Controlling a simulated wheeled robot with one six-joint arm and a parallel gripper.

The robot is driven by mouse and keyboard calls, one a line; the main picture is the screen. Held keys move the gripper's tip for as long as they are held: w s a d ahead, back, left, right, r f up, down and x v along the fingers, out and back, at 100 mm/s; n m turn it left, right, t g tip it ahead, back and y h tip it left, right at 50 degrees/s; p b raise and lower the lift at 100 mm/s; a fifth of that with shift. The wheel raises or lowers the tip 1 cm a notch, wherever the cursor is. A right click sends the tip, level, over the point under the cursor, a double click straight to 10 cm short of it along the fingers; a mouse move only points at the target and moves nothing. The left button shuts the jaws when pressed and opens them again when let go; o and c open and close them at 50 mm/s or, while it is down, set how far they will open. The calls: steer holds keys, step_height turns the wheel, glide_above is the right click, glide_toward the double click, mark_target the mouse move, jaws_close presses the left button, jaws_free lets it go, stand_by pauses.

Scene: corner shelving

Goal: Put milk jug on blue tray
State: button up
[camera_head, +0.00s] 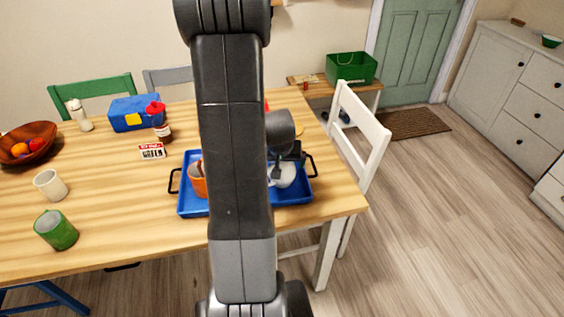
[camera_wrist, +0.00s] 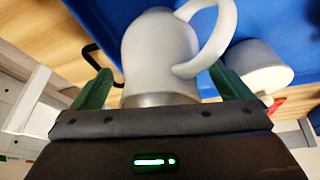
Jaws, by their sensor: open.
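The white milk jug (camera_wrist: 158,55) fills the middle of the wrist view, its curved handle to the right, with the blue tray (camera_wrist: 270,18) behind it. The jug stands between the two green fingers of my gripper (camera_wrist: 162,82), which are open, with a gap at the left finger. In the head view my gripper (camera_head: 286,158) is over the right part of the blue tray (camera_head: 300,196), at a white object (camera_head: 284,175) that appears to be the jug. My arm hides the tray's middle. Contact under the jug is hard to see.
An orange cup (camera_head: 197,182) is on the tray's left part; a white cup-like object (camera_wrist: 258,68) is right of the jug in the wrist view. A red-and-white box (camera_head: 152,151), brown jar (camera_head: 164,133) and blue box (camera_head: 130,114) stand left. A white chair (camera_head: 360,135) is right.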

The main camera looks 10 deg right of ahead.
steer(key=shift+r, duration=0.1)
steer(key=shift+r+p, duration=0.3)
steer(key=v, duration=1.1)
steer(key=shift+r+p, duration=0.25)
steer(key=shift+p, duration=0.2)
steer(key=shift+s+a+f, duration=0.1)
steer(key=shift+f, duration=0.05)
steer(key=b+x, duration=0.1)
steer(key=x, duration=1.1)
steer(key=shift+f+b, duration=0.2)
steer(key=shift+b, duration=0.15)
steer(key=shift+s+r, duration=0.1)
steer(key=shift+r, duration=0.15)
